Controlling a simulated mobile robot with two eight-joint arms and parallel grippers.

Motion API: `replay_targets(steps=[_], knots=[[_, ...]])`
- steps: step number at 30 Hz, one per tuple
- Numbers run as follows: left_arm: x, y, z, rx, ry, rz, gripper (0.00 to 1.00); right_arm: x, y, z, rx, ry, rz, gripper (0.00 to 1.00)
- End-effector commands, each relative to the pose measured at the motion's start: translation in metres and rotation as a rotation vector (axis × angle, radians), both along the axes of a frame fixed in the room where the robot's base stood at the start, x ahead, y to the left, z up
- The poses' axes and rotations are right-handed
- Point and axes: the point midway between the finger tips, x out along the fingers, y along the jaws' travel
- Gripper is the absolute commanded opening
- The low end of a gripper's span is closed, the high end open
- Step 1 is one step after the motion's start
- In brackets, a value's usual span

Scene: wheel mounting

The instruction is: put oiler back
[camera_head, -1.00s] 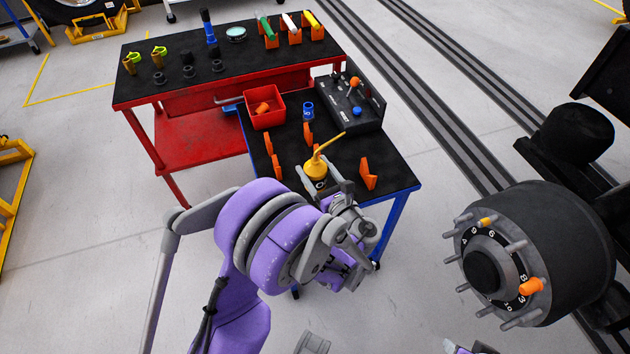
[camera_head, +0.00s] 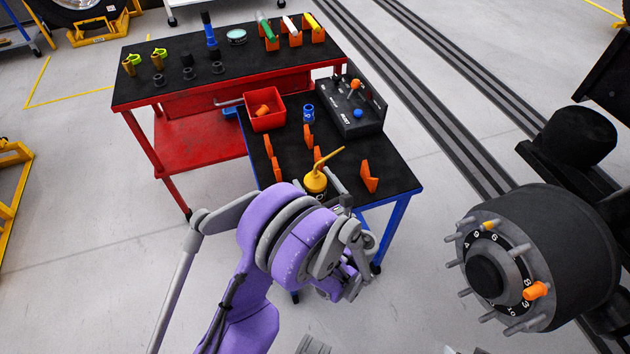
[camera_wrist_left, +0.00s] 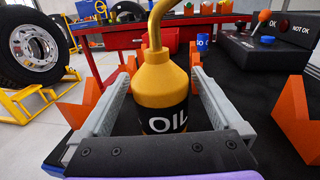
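The oiler is a yellow can with a bent spout and a black "OIL" label. It is upright over the near part of the blue-legged table in the head view (camera_head: 315,183). In the head view my left gripper (camera_head: 332,188) is partly hidden behind my purple wrist. The oiler's base is hidden, so I cannot tell whether it touches the table.
Orange holders stand on the black tabletop, one at right (camera_head: 369,178) and several at left (camera_head: 277,169). A red bin (camera_head: 266,112), a blue socket (camera_head: 308,113) and a black control box (camera_head: 352,118) are behind. The wheel hub (camera_head: 535,265) is at right.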

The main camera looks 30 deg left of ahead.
Motion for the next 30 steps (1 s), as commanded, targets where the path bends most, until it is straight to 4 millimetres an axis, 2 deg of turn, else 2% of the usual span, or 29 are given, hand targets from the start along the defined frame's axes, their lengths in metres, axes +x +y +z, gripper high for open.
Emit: replay_targets(steps=[6,11,21,27,30], knots=[[0.000,0.000,0.005,0.000,0.000,0.000,1.00,0.000,0.000,0.006,0.000,-0.002,0.000,0.50],[-0.013,-0.024,0.003,-0.001,0.001,-0.004,1.00,0.000,0.000,0.003,0.000,-0.001,0.000,0.50],[-0.050,-0.084,0.003,-0.001,0.000,-0.005,1.00,0.000,0.000,0.001,0.000,0.000,0.000,0.50],[-0.061,-0.100,0.003,-0.004,0.000,-0.001,1.00,0.000,0.000,0.000,0.000,0.000,0.000,0.50],[-0.063,-0.095,0.003,-0.053,-0.008,0.008,1.00,0.000,0.000,0.000,0.000,0.000,0.000,0.50]])
